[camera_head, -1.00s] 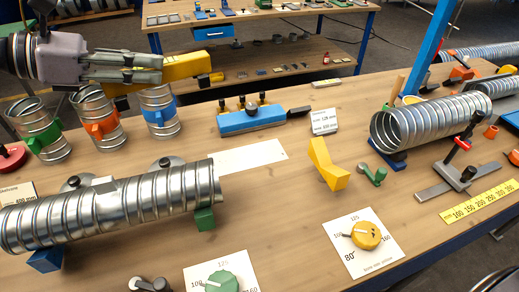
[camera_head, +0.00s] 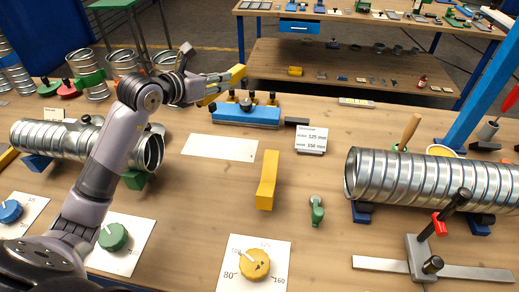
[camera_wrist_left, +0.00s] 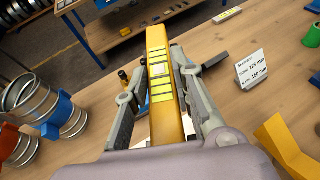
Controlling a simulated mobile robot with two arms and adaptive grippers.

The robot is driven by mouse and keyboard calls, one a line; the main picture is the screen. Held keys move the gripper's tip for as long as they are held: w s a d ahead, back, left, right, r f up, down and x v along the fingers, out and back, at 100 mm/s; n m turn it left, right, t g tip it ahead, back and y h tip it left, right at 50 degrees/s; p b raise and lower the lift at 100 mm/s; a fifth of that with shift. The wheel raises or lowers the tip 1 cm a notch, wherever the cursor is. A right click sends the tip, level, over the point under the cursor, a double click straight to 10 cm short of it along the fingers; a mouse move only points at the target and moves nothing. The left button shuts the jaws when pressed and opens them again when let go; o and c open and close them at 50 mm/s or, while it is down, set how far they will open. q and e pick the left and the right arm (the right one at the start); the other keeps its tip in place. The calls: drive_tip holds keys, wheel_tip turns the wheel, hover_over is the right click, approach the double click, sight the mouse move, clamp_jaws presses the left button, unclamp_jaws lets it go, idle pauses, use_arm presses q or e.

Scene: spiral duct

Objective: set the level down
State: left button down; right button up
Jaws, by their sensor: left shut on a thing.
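The yellow level (camera_head: 232,78) is in the jaws of my left gripper (camera_head: 207,89), held in the air near the back of the workbench. In the head view it shows behind the blue clamp fixture, with its far end pointing right and part of it hidden by the fingers. In the left wrist view the level (camera_wrist_left: 160,85) lies lengthwise between the two fingers, its vial windows facing the camera. My left gripper is shut on it. My right gripper is not in view.
The blue fixture (camera_head: 246,116) with black knobs stands below the level. A white sheet (camera_head: 220,147), a yellow angled block (camera_head: 267,180) and a small sign (camera_head: 311,139) are nearby. Spiral ducts lie left and right (camera_head: 430,178).

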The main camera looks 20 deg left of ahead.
use_arm(q)
drive_tip(key=shift+f, duration=0.2)
drive_tip(key=f+p, duration=0.1)
drive_tip(key=f, duration=0.9)
drive_tip(key=f+p, duration=0.1)
drive_tip(key=f, duration=0.5)
drive_tip(key=shift+a+p, duration=0.25)
drive_tip(key=shift+p, duration=0.05)
wheel_tip(320, 180, down, 4)
drive_tip(key=shift+r, duration=0.1)
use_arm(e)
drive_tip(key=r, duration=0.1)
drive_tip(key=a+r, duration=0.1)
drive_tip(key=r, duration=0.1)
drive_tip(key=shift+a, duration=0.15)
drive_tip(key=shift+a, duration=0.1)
